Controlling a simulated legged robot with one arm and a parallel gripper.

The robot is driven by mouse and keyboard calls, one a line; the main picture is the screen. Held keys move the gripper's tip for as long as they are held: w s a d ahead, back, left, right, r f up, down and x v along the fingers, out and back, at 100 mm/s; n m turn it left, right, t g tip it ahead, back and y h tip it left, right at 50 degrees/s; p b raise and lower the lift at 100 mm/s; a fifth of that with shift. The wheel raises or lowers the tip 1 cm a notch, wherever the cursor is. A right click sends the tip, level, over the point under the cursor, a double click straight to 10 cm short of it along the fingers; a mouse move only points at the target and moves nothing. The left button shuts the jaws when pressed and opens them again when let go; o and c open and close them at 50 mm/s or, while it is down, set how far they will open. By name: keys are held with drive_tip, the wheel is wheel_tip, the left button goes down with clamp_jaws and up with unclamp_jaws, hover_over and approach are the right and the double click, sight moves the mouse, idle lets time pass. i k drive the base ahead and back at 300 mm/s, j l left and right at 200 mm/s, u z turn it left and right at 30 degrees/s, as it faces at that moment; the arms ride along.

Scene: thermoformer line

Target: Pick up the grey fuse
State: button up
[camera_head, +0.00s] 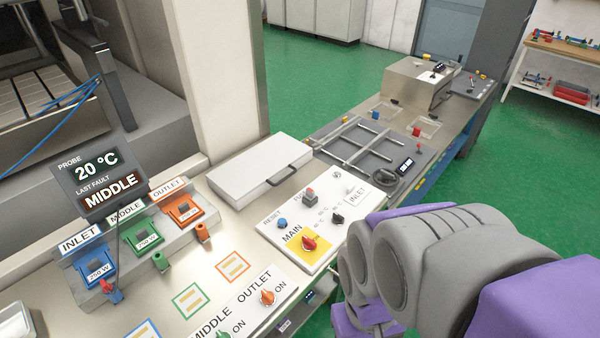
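I cannot single out a loose grey fuse. Three coloured holders stand in a row on the left bench: a blue one (97,273) under the INLET sign, a green one (143,238) under MIDDLE and an orange one (184,212) under OUTLET. Each has a dark grey part in its middle and a 250 V label; I cannot tell whether these parts are fuses. A pale container (14,322) is cut off at the bottom left corner, its contents unclear. My grey and purple arm fills the lower right, over the bench edge; my gripper is not in view.
A display (97,172) reads 20 °C, last fault MIDDLE. A red-tipped probe (112,291) hangs by the blue holder. A closed white case (262,172) and a control panel (306,222) with a red MAIN knob occupy the bench. Green floor is open at right.

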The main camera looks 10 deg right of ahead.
sight(310, 194)
drive_tip(key=i+l, duration=0.1)
drive_tip(key=l, duration=0.25)
drive_tip(key=i+l, duration=0.15)
drive_tip(key=l, duration=0.15)
drive_tip(key=i+l, duration=0.1)
drive_tip(key=l, duration=0.25)
drive_tip(key=l+u, duration=0.1)
drive_tip(key=u, duration=1.55)
